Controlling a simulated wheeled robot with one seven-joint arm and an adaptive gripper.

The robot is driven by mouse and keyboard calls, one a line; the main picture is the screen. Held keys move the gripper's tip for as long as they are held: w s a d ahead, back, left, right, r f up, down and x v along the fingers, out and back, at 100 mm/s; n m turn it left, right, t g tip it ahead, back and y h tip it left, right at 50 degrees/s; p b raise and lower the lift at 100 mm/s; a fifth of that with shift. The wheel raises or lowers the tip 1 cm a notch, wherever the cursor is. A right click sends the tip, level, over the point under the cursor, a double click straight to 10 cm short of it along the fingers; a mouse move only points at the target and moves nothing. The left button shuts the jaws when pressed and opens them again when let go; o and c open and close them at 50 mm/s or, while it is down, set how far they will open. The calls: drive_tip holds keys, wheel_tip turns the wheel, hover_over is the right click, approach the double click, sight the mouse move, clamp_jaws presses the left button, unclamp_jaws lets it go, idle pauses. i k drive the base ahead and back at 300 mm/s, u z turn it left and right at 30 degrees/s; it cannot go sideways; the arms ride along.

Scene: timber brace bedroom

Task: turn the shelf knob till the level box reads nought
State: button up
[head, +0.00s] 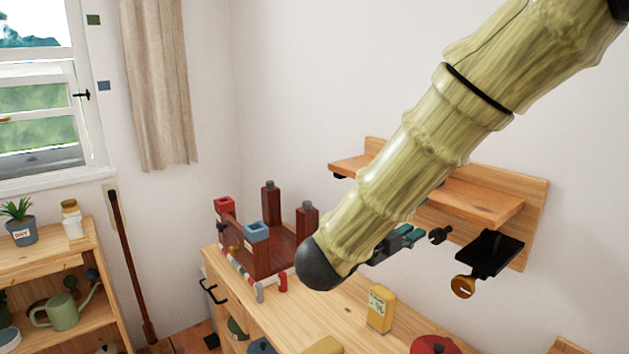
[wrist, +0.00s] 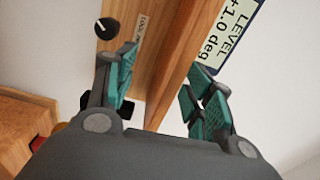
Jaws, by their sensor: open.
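In the wrist view, a round black knob (wrist: 104,27) with a white pointer mark sits on the wooden shelf (wrist: 160,20), at the upper left. The level box (wrist: 228,32) is at the upper right and reads +1.0 deg. My gripper (wrist: 157,72) is open with teal finger pads, the shelf edge showing between them. The knob lies beyond the left finger, not between the fingers. In the head view, the shelf (head: 485,204) is on the wall, partly hidden by my arm, and my gripper (head: 408,236) is just below it. I cannot make out the level box there.
A black bracket (head: 490,250) with a brass knob (head: 463,287) hangs under the shelf's right end. Below, a bench (head: 335,325) holds a yellow block (head: 380,308), a red round object (head: 435,345) and a dark red wooden stand (head: 270,250). Bare wall lies right of the shelf.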

sight(463, 286)
drive_tip(key=k, duration=1)
